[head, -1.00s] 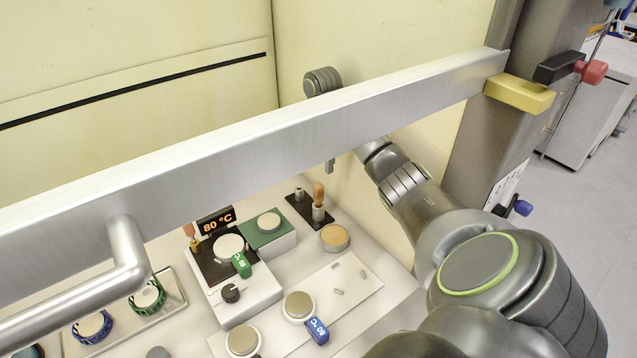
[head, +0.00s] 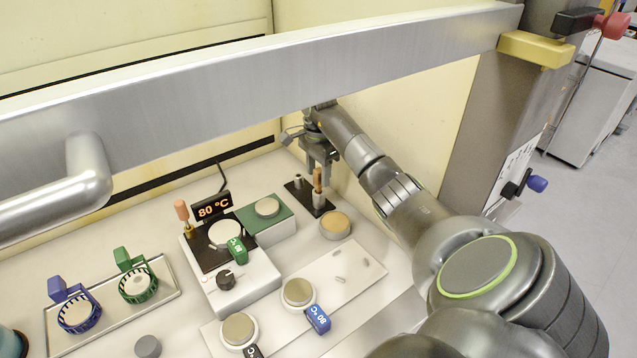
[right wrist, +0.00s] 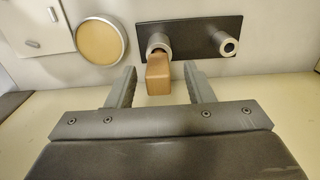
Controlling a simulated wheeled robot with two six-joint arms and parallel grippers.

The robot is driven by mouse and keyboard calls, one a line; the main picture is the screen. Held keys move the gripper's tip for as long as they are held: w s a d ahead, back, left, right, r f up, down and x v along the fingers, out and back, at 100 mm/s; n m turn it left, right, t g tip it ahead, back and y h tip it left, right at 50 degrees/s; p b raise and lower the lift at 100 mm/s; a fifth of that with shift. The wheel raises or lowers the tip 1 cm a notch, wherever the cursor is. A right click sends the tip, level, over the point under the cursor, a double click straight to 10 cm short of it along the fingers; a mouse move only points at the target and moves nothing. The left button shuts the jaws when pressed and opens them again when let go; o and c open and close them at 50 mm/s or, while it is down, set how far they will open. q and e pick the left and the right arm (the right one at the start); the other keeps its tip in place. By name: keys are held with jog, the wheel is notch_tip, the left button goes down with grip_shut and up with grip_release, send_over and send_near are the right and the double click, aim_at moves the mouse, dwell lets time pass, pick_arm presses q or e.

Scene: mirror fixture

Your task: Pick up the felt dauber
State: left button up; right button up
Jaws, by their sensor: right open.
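A tool with a wooden handle (head: 318,180), which looks like the felt dauber, stands upright in a metal socket of a small black stand (head: 299,188) by the back wall. Its felt end is hidden. My right gripper (head: 320,162) is open above the handle, pointing down. In the right wrist view the squared wooden handle (right wrist: 158,76) shows between the two open fingers (right wrist: 163,80), with a gap on both sides. The stand (right wrist: 191,33) also has a second, empty-looking metal socket. My left gripper is not in view.
A tan round disc (head: 335,225) lies beside the stand, near a green block (head: 268,222). A metal bar (head: 250,72) crosses in front of the arm.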

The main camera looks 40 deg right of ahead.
jog(key=shift+s+f, duration=0.1)
jog(key=shift+f, duration=0.5)
grip_shut()
jog(key=shift+r, duration=0.15)
jog(key=shift+r, duration=0.35)
notch_tip(320, 180, up, 4)
jog(key=shift+d+f+b, duration=0.1)
jog(key=shift+f+b, duration=0.1)
jog(key=shift+b, duration=0.3)
notch_tip(320, 180, up, 4)
jog(key=p, duration=0.3)
jog(key=shift+r+p, duration=0.75)
jog(key=shift+p, duration=0.3)
